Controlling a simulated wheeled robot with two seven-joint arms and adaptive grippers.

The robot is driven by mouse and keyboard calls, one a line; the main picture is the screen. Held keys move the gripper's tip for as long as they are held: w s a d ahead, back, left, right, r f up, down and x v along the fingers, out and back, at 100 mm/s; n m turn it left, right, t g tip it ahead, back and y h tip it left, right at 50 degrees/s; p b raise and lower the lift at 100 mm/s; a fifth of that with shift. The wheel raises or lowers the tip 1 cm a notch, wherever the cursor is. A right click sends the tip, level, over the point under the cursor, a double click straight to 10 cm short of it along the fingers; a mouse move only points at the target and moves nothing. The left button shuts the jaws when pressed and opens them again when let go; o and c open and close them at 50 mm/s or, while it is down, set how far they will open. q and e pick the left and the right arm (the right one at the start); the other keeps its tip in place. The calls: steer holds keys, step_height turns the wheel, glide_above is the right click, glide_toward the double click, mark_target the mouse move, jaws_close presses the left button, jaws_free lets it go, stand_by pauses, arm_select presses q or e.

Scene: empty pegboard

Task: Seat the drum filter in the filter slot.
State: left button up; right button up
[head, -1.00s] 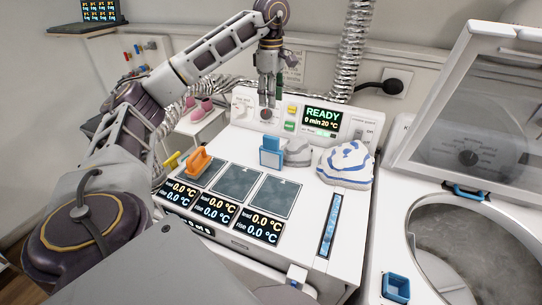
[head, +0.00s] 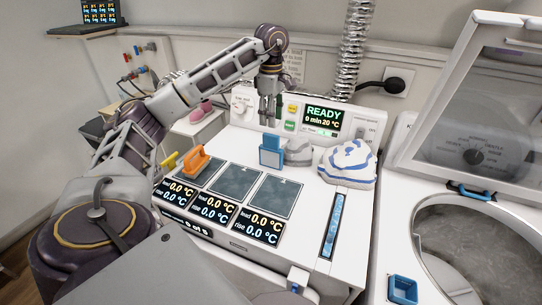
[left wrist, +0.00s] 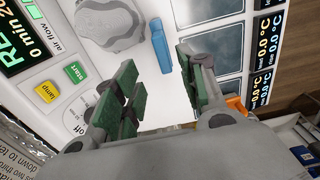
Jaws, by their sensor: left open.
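A blue upright piece with a lighter panel (head: 270,152), which looks like the drum filter, stands on the white machine top. It also shows as a blue slab in the left wrist view (left wrist: 161,48). A long narrow blue-marked strip (head: 333,226) lies at the right of the machine top; it may be the filter slot, but I cannot tell for sure. My left gripper (head: 270,119) is open and empty, pointing down just behind the blue piece. In the left wrist view its green-padded fingers (left wrist: 155,95) are apart, with the blue piece beyond them. My right gripper is not in view.
A grey lump (head: 298,152) sits close beside the blue piece. A folded white and blue cloth (head: 347,163) lies to its right. An orange-handled tool (head: 196,164) rests on the left of several dark pads (head: 236,181). The control panel with the READY display (head: 323,117) rises behind.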

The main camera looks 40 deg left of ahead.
mark_target(271, 135)
arm_select(q)
steer(key=shift+f, duration=0.2)
steer(key=shift+s+f, duration=0.1)
steer(key=shift+f, duration=0.5)
step_height(271, 135, down, 4)
steer(key=shift+s+d+r, duration=0.1)
steer(key=shift+r, duration=0.15)
steer(key=shift+f, duration=0.2)
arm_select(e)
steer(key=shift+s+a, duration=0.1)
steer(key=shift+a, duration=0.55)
arm_select(q)
steer(key=shift+c, duration=0.3)
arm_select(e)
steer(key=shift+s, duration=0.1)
arm_select(q)
jaws_close()
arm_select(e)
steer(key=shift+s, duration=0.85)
